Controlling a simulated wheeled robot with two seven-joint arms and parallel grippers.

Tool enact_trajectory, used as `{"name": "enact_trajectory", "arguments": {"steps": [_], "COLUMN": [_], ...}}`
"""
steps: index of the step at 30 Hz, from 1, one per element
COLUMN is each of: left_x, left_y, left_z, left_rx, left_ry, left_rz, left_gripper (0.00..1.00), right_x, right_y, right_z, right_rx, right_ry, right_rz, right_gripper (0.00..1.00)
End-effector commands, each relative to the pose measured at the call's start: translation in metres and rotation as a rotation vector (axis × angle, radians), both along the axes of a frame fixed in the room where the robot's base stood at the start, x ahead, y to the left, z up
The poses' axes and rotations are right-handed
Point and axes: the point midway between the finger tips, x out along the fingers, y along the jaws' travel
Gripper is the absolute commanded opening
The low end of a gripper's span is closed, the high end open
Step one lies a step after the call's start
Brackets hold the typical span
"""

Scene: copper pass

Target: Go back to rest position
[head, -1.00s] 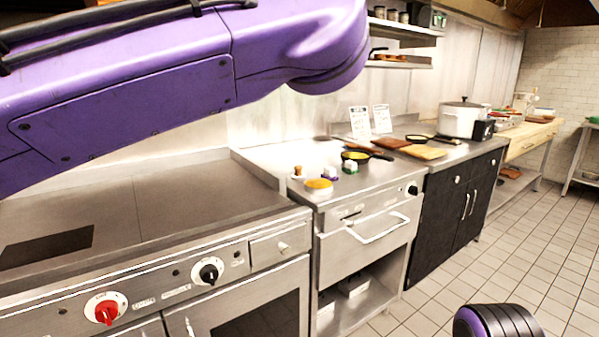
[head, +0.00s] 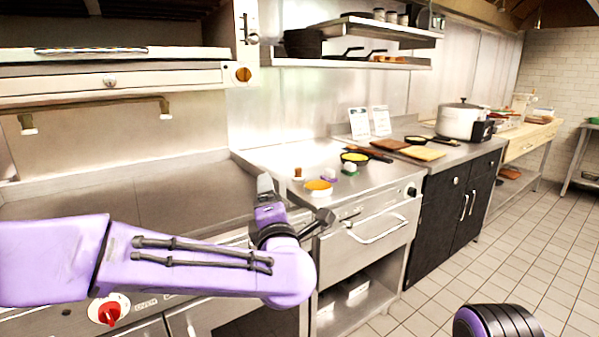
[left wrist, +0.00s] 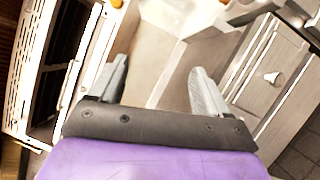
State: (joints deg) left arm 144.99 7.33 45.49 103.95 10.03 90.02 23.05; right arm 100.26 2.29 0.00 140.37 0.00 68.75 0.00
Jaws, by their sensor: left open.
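My left arm comes in from the left in the head view, low in front of the range. Its gripper (head: 266,188) points up and away near the front edge of the counter, left of the small items there. In the left wrist view the left gripper (left wrist: 160,85) has its two grey fingers apart with nothing between them. A purple and black rounded part of my own body shows at the bottom right of the head view. My right gripper is not seen.
The steel counter (head: 300,205) holds an orange-topped dish (head: 318,187), small bottles and a pan (head: 355,157). A griddle (head: 180,195) lies left, under an overhead broiler (head: 110,80). A large pot (head: 459,120) stands further right. The tiled floor (head: 500,260) at right is clear.

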Motion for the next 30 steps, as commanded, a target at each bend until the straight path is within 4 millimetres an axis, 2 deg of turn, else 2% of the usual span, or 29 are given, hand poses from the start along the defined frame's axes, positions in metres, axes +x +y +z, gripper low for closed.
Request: {"name": "enact_trajectory", "arguments": {"steps": [1, 2, 3, 5, 6, 8, 9, 11, 12, 14, 15, 17, 18, 20, 22, 24, 27, 30], "left_x": [0.002, 0.001, -0.001, -0.007, -0.014, -0.027, -0.038, -0.058, -0.073, -0.099, -0.118, -0.149, -0.171, -0.207, -0.251, -0.294, -0.346, -0.38], "left_y": [0.005, 0.008, 0.013, 0.023, 0.03, 0.042, 0.051, 0.066, 0.077, 0.093, 0.105, 0.123, 0.135, 0.155, 0.178, 0.201, 0.23, 0.247], "left_z": [-0.039, -0.062, -0.093, -0.137, -0.167, -0.209, -0.237, -0.276, -0.301, -0.336, -0.357, -0.386, -0.404, -0.426, -0.448, -0.462, -0.473, -0.481], "left_rx": [0.119, 0.189, 0.279, 0.405, 0.484, 0.595, 0.663, 0.76, 0.819, 0.901, 0.951, 1.016, 1.055, 1.101, 1.141, 1.168, 1.194, 1.208], "left_ry": [0.078, 0.122, 0.183, 0.273, 0.333, 0.424, 0.484, 0.576, 0.637, 0.729, 0.791, 0.884, 0.946, 1.043, 1.157, 1.266, 1.4, 1.488], "left_rz": [-0.016, -0.028, -0.046, -0.077, -0.099, -0.137, -0.164, -0.209, -0.24, -0.29, -0.325, -0.378, -0.414, -0.465, -0.519, -0.563, -0.599, -0.626], "left_gripper": [0.77, 0.77, 0.77, 0.77, 0.77, 0.77, 0.77, 0.77, 0.77, 0.77, 0.77, 0.77, 0.77, 0.77, 0.77, 0.77, 0.77, 0.77], "right_x": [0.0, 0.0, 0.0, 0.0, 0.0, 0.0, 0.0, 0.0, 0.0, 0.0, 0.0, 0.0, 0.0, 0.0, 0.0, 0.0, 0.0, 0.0], "right_y": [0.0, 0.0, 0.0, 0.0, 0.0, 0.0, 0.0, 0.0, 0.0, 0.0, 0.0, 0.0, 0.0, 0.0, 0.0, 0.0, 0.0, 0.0], "right_z": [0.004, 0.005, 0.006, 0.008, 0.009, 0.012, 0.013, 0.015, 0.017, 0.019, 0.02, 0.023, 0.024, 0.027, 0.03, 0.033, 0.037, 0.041], "right_rx": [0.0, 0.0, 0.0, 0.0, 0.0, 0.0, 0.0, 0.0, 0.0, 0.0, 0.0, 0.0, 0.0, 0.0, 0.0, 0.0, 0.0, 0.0], "right_ry": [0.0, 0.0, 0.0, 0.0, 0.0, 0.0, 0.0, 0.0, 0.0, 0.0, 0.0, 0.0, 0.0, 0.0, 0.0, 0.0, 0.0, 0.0], "right_rz": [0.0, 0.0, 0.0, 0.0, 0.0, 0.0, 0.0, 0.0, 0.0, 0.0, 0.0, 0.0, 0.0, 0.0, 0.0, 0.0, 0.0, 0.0], "right_gripper": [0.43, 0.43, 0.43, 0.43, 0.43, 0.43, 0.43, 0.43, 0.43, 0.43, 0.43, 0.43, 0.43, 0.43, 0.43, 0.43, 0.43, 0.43]}}
